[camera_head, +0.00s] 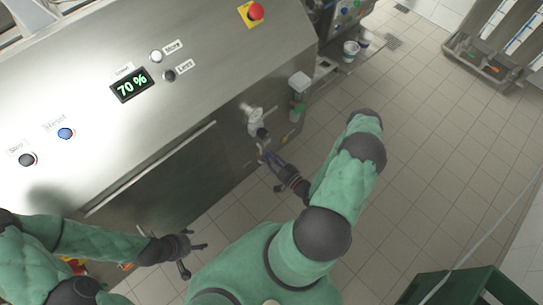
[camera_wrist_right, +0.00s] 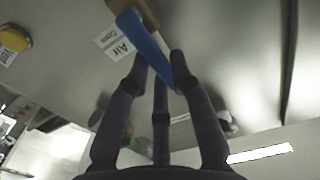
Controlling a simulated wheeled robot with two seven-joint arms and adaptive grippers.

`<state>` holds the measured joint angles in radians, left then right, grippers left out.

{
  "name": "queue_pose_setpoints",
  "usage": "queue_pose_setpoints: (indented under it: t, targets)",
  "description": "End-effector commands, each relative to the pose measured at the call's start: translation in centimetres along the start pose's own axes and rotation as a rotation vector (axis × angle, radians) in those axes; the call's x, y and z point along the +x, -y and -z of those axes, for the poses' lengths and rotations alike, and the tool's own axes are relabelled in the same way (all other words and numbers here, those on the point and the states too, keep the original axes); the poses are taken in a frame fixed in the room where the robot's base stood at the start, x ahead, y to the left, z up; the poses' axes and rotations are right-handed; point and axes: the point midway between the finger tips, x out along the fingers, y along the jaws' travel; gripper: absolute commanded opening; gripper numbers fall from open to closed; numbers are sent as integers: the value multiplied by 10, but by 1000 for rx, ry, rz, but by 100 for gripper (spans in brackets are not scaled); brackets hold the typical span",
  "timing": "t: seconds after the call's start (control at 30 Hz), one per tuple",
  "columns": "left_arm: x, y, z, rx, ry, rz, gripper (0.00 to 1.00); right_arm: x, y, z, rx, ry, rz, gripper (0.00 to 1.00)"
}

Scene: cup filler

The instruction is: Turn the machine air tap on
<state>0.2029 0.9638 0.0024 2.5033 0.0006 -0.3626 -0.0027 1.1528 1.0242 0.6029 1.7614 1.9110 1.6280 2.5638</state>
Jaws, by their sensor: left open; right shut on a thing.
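The air tap has a long blue lever (camera_wrist_right: 142,45) on a brass-coloured body (camera_wrist_right: 136,11) in the right wrist view. A white label reading "Air" (camera_wrist_right: 115,42) is on the metal panel beside it. My right gripper (camera_wrist_right: 158,82) is shut on the blue lever, with its dark fingers around the lever's lower end. In the head view, my right gripper (camera_head: 270,163) is at the machine's front face, where the tap is small and mostly hidden. My left gripper (camera_head: 194,250) is open and empty, below the machine front and away from the tap.
The steel machine (camera_head: 200,100) carries a "70 %" display (camera_head: 132,85), several buttons and a red emergency stop (camera_head: 256,11). A metal fitting (camera_head: 254,117) sits just above my right gripper, with a clear bottle-like unit (camera_head: 298,84) to its right. Tiled floor (camera_head: 430,150) is open at right.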

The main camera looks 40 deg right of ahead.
Motion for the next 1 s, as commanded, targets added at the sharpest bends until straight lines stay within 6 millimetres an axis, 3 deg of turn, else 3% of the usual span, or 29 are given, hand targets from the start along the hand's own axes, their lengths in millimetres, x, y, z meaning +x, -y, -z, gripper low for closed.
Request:
queue_pose_setpoints:
  t: [0.43, 0.47, 0.53, 1.0]
  targets:
    - [0, 0, 0, 0, 0, 0, 67, -1, 0, -2, 14, 6, -3, 0]
    - [0, 0, 0, 0, 0, 0, 67, -1, 0, -2, 14, 6, -3, 28]
    - [0, 0, 0, 0, 0, 0, 67, -1, 0, -2, 13, 5, -3, 48]
    - [0, 0, 0, 0, 0, 0, 67, -8, -1, -1, 12, 3, -4, 48]
